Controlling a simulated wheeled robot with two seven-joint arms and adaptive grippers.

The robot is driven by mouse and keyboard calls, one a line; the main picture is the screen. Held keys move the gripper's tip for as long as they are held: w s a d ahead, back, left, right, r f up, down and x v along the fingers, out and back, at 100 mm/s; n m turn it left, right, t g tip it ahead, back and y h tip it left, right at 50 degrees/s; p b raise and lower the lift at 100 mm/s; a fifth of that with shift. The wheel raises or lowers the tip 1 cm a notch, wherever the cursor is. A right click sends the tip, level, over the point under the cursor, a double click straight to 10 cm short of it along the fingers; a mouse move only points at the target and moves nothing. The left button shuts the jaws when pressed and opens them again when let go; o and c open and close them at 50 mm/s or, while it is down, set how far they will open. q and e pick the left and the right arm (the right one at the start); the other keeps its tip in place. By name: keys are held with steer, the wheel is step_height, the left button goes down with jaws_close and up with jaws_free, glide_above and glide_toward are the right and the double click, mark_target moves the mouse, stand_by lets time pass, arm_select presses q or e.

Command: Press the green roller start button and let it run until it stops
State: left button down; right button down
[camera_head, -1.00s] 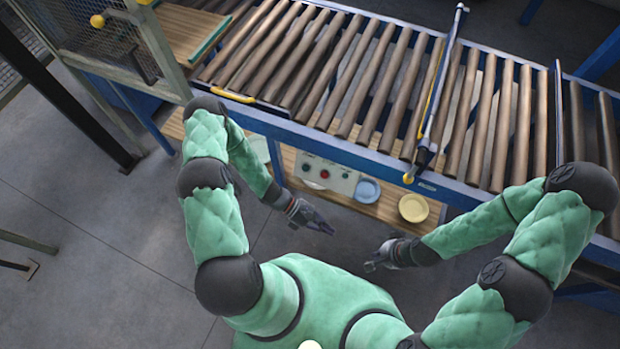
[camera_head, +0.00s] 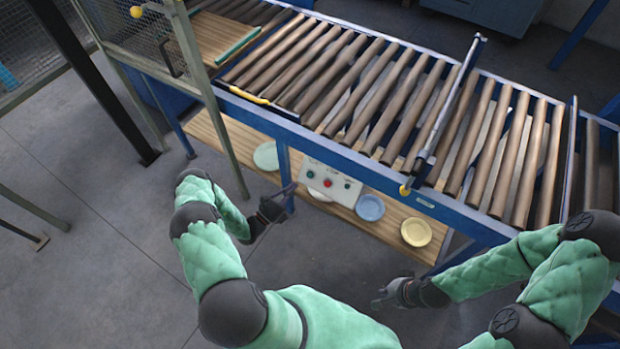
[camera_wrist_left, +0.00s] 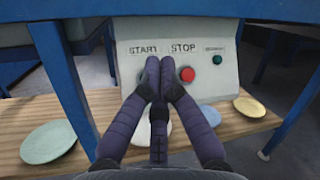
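The white control panel (camera_head: 345,190) hangs under the roller conveyor. In the head view a green button (camera_head: 310,174) is at its left, with the red button (camera_head: 328,183) beside it. In the left wrist view the panel (camera_wrist_left: 135,62) carries the labels START and STOP. The red button (camera_wrist_left: 187,74) is below STOP, and a smaller green button (camera_wrist_left: 218,60) is at the right. My left gripper (camera_wrist_left: 159,66) has its fingertips together in front of the panel, hiding the spot below START. Contact cannot be told. My right gripper (camera_head: 378,300) is low, away from the panel.
The roller conveyor (camera_head: 345,85) runs above the panel. A blue leg (camera_wrist_left: 62,80) stands left of the panel. On the wooden shelf (camera_wrist_left: 100,106) lie a green plate (camera_wrist_left: 48,142), a blue plate (camera_wrist_left: 210,116) and a yellow plate (camera_wrist_left: 249,107). A pale plate is partly hidden.

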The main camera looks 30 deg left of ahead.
mark_target(310, 175)
arm_select(q)
steer(key=shift+w+f, duration=0.1)
steer(key=shift+f, duration=0.05)
steer(key=shift+w+d+f+b, duration=0.1)
steer(key=shift+w+f+b, duration=0.6)
steer(key=shift+w+b, duration=0.4)
steer(key=shift+w+d+f+b, duration=0.15)
steer(key=shift+w+f+b, duration=0.6)
steer(key=shift+w, duration=0.65)
steer(key=shift+w+d+f+b, duration=0.1)
steer(key=shift+w+f+b, duration=0.55)
steer(key=shift+w+b, duration=0.5)
steer(key=shift+w, duration=0.1)
steer(key=shift+w+f+b, duration=0.2)
steer(key=shift+w+b, duration=0.1)
steer(key=shift+w, duration=0.05)
